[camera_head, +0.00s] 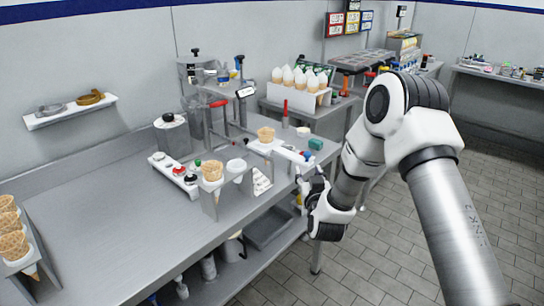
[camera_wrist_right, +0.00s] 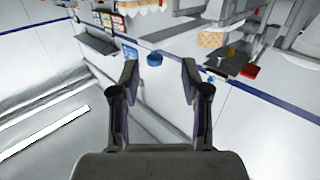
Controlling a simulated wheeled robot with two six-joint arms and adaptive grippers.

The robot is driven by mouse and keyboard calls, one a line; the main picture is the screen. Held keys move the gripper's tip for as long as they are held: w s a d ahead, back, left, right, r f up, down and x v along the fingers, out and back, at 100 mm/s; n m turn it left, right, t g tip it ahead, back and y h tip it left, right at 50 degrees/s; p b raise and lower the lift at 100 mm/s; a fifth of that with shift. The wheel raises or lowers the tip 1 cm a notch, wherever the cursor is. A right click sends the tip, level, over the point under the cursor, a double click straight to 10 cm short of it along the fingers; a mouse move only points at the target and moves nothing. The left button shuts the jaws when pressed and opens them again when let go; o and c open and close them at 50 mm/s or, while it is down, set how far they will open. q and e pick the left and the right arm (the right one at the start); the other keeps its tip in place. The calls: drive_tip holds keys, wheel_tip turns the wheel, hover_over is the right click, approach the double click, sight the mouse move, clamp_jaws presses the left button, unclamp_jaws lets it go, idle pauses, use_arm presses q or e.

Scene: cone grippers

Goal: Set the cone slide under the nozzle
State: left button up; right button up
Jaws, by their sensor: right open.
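The cone slide (camera_head: 288,152) is a white plate at the right edge of the steel bench, with a waffle cone (camera_head: 266,134) standing at its left end. A small blue knob (camera_wrist_right: 154,60) shows in the wrist view, beyond the fingertips and roughly between them. My right gripper (camera_head: 304,184) is near the slide's right end, and its fingers (camera_wrist_right: 160,75) are open and empty in the wrist view. A dispenser with a red lever and white-labelled head (camera_head: 245,92) stands behind the slide; I cannot make out the nozzle clearly. My left gripper is not in view.
A stand with a cone (camera_head: 212,170) and a white cup (camera_head: 236,165) is just left of my right gripper. A white button panel (camera_head: 174,174) lies behind it. A rack of filled cones (camera_head: 300,82) stands at the back. The bench's left middle (camera_head: 120,220) is clear.

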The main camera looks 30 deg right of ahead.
sight(308, 155)
drive_tip(key=shift+m, duration=0.3)
drive_tip(key=w+d, duration=0.1)
drive_tip(key=w, duration=0.1)
drive_tip(key=w+d+r+p, duration=0.1)
drive_tip(key=w, duration=0.1)
drive_tip(key=w+d+r, duration=0.1)
drive_tip(key=w, duration=0.1)
drive_tip(key=shift+w+d, duration=0.35)
drive_tip(key=shift+w, duration=0.05)
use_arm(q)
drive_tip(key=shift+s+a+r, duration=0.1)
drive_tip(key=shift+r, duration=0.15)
use_arm(e)
drive_tip(key=shift+a+r, duration=0.1)
clamp_jaws()
